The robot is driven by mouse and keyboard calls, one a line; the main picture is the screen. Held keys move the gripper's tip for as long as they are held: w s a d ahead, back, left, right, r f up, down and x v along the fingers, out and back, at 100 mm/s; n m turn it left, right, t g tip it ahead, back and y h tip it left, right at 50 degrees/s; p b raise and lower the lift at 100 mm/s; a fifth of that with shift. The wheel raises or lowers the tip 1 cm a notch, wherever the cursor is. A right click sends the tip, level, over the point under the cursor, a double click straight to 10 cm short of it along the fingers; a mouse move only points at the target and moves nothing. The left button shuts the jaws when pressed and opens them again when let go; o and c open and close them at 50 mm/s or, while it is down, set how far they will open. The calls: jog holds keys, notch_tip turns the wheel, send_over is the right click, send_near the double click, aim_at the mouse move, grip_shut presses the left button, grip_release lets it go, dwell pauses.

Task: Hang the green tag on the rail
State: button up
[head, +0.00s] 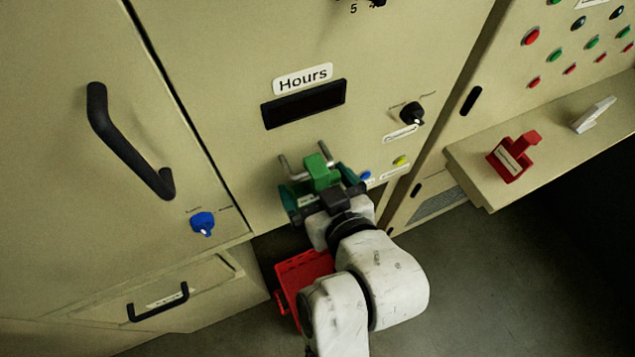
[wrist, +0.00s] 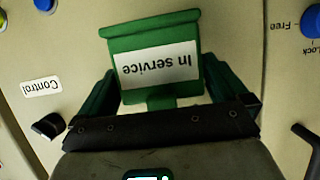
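The green tag (head: 320,172) is held in my gripper (head: 322,188) in front of the cabinet panel, below the Hours display. In the wrist view the tag (wrist: 155,38) fills the upper middle, its white "In service" label upside down. The teal fingers of my gripper (wrist: 158,85) stand on either side of it. The metal rail (head: 284,166), with upturned ends, shows in the head view on both sides of the tag. Its middle is hidden by the tag and fingers. I cannot tell whether the tag touches the rail. The rail is not visible in the wrist view.
A red tag (head: 509,162) and a white tag (head: 594,116) stand on the ledge (head: 475,183) at right. A red tray (head: 290,273) lies below, partly behind my arm. A black knob (head: 412,113) sits right of the rail; a black door handle (head: 128,146) juts out at left.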

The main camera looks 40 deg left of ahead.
jog(key=shift+d, duration=0.1)
jog(key=b+v, duration=0.1)
jog(key=v, duration=0.9)
jog(key=shift+d+r, duration=0.2)
jog(key=shift+d, duration=0.05)
jog(key=w+d+f+m+h, duration=0.1)
jog(key=d+f+m+h, duration=0.3)
jog(key=d+f, duration=0.45)
jog(key=w+d+f+m+h, duration=0.2)
jog(key=d+f+m+h, duration=0.3)
jog(key=d, duration=0.6)
jog(key=s+d+f+m+g+h, duration=0.2)
jog(key=s+d+f, duration=0.2)
jog(key=d, duration=0.5)
jog(key=s+d+f+m+g+h, duration=0.1)
jog(key=s+d+f+m+g, duration=0.1)
jog(key=s+d+f, duration=0.3)
jog(key=s+d+m, duration=0.1)
jog(key=s+d, duration=0.1)
jog(key=d, duration=0.2)
jog(key=shift+s+d+f+h, duration=0.2)
jog(key=shift+s+d+h, duration=0.1)
jog(key=shift+s+h, duration=0.1)
